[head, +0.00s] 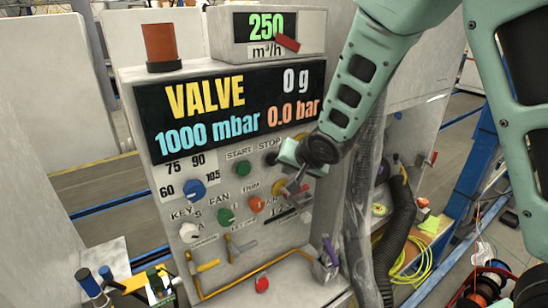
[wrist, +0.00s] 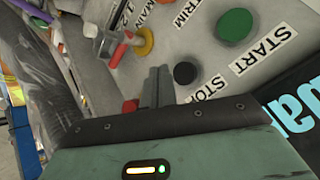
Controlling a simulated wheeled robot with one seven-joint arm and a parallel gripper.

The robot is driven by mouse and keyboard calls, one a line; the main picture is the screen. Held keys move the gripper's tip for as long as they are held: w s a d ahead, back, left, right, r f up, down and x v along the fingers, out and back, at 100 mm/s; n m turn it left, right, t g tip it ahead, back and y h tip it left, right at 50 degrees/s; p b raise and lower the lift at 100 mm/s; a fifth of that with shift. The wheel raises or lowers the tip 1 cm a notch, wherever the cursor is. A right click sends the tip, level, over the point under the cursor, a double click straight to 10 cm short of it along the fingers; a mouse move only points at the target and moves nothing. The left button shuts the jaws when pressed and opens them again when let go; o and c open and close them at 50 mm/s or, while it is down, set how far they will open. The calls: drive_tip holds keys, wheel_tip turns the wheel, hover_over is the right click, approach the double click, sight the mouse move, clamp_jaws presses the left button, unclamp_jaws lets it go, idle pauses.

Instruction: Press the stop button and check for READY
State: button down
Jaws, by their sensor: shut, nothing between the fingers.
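The control panel carries a black round button (wrist: 185,73) beside the STOP label (wrist: 207,88) in the wrist view. The STOP label also shows in the head view (head: 270,143), with the dark button (head: 271,158) below it, close to my gripper. My gripper (wrist: 160,72) is shut and empty. In the wrist view its fingertips appear just left of the black button, with a visible gap; whether they touch the panel I cannot tell. The display (head: 235,106) reads VALVE, 0 g, 1000 mbar and 0.0 bar; READY does not show on it.
A green START button (wrist: 236,25) sits near the black one. Blue (head: 194,190), white and orange knobs and levers crowd the panel below. A grey box display (head: 267,34) reads 250 m³/h. A dark hose (head: 397,235) hangs at the right.

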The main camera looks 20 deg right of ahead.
sight(275, 164)
drive_tip(key=shift+w+a, duration=0.25)
drive_tip(key=shift+w, duration=0.45)
drive_tip(key=shift+w+a, duration=0.2)
drive_tip(key=shift+w, duration=0.45)
idle(1.1)
drive_tip(key=shift+w+a, duration=0.15)
drive_tip(key=shift+w, duration=0.2)
drive_tip(key=shift+w+a, duration=0.15)
drive_tip(key=shift+w, duration=0.3)
idle(0.7)
drive_tip(key=shift+s, duration=0.1)
drive_tip(key=shift+s+d, duration=0.3)
drive_tip(key=shift+s, duration=0.4)
drive_tip(key=shift+s, duration=0.1)
drive_tip(key=shift+s+d+b, duration=0.25)
drive_tip(key=shift+s+b, duration=0.1)
drive_tip(key=shift+s, duration=0.4)
drive_tip(key=shift+s+d+b, duration=0.3)
drive_tip(key=shift+s, duration=0.5)
drive_tip(key=shift+s+d+b, duration=0.25)
drive_tip(key=shift+s+b, duration=0.1)
drive_tip(key=shift+s, duration=0.4)
